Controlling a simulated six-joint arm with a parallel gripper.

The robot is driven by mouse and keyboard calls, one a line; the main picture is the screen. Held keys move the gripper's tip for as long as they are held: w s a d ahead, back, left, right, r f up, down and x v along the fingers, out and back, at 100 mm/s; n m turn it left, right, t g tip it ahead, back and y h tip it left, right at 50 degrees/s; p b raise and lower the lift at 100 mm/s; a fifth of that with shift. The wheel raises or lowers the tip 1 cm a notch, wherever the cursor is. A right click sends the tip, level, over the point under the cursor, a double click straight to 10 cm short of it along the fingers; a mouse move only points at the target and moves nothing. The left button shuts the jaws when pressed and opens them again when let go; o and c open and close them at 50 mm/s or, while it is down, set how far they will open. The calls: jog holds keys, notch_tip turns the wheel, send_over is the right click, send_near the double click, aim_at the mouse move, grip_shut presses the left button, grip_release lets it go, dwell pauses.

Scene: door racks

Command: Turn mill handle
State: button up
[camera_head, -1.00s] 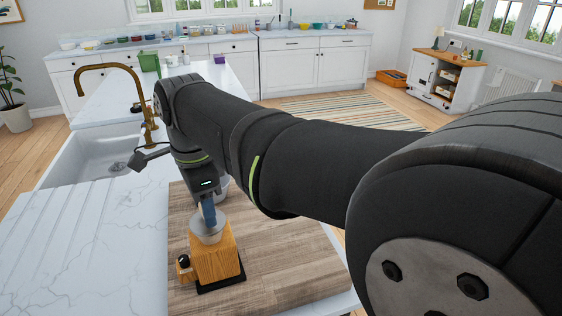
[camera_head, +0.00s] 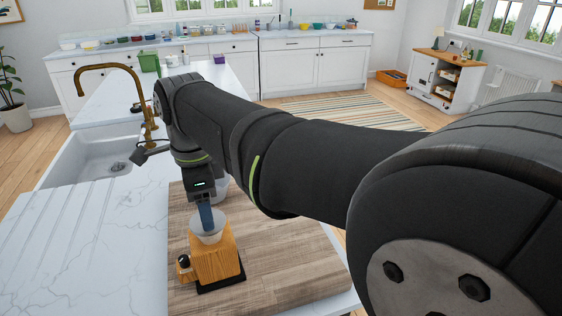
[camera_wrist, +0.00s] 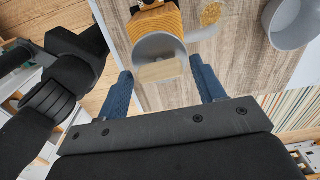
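The mill (camera_head: 213,262) is a wooden block on a black base with a pale, see-through hopper (camera_head: 208,226) on top. A small dark knob (camera_head: 184,261) on a wooden piece sticks out at its left side. My gripper (camera_head: 205,217) points down with its blue fingers at the hopper; touching or apart cannot be told here. In the wrist view my gripper (camera_wrist: 161,70) is open, its fingers spread either side of the hopper rim (camera_wrist: 158,45). A pale wood-coloured strip (camera_wrist: 160,70) shows between the fingertips, apart from both. The ribbed wooden body (camera_wrist: 153,20) lies beyond.
The mill stands on a wooden board (camera_head: 290,260) on the marble counter (camera_head: 90,240). A grey bowl (camera_wrist: 290,25) and a patch of grain-like bits (camera_wrist: 211,14) are near the mill. A sink (camera_head: 95,160) with a brass tap (camera_head: 110,68) lies left.

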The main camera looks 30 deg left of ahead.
jog(key=shift+o, duration=0.2)
notch_tip(320, 180, up, 17)
jog(key=shift+r, duration=0.15)
dwell(0.4)
